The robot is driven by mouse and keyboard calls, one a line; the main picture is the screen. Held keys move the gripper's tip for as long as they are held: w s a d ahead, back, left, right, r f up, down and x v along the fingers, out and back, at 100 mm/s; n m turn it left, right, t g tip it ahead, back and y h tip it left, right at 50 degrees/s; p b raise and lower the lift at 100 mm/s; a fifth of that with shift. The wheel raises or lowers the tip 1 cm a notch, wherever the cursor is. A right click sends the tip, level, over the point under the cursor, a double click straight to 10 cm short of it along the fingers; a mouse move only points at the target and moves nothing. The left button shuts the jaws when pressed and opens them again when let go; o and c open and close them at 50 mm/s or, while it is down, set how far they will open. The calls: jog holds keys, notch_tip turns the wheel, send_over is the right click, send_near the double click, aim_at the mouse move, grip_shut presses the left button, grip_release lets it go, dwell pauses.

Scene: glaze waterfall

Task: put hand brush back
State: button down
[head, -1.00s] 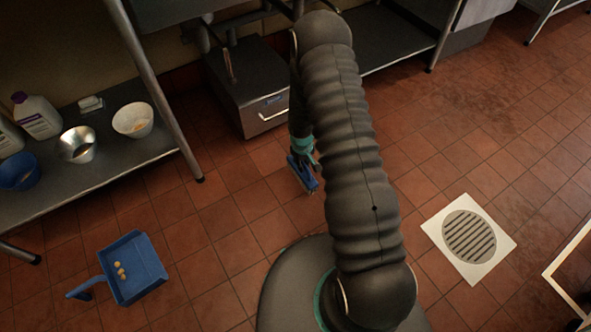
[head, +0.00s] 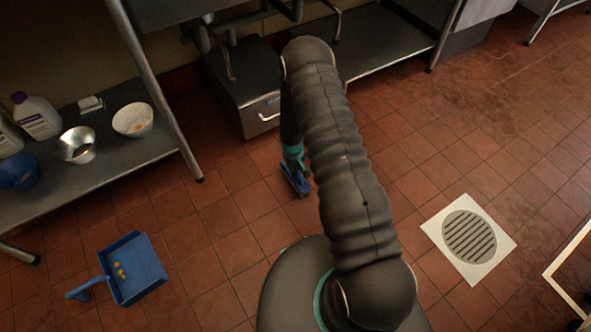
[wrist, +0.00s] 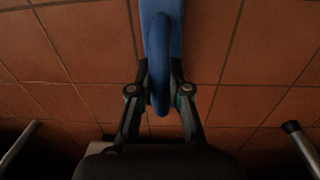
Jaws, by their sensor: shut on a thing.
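The blue hand brush (head: 294,180) hangs below my gripper (head: 292,156) in the head view, close to the tiled floor; I cannot tell whether it touches the tiles. In the wrist view my gripper (wrist: 160,90) is shut on the brush's blue handle (wrist: 159,60), with a finger on each side. The far end of the brush runs out of the picture at the top. A blue dustpan (head: 137,268) with several small yellowish bits in it lies on the floor at the lower left, apart from the brush.
A low metal shelf (head: 100,165) at the left bears bowls and white jugs (head: 37,118). A grey box (head: 243,85) stands behind my gripper, under pipes. A floor drain (head: 469,236) lies at the right. The tiles between dustpan and brush are clear.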

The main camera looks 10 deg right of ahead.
jog(key=shift+f, duration=0.2)
jog(key=c, duration=1.1)
grip_release()
jog(key=shift+r, duration=0.1)
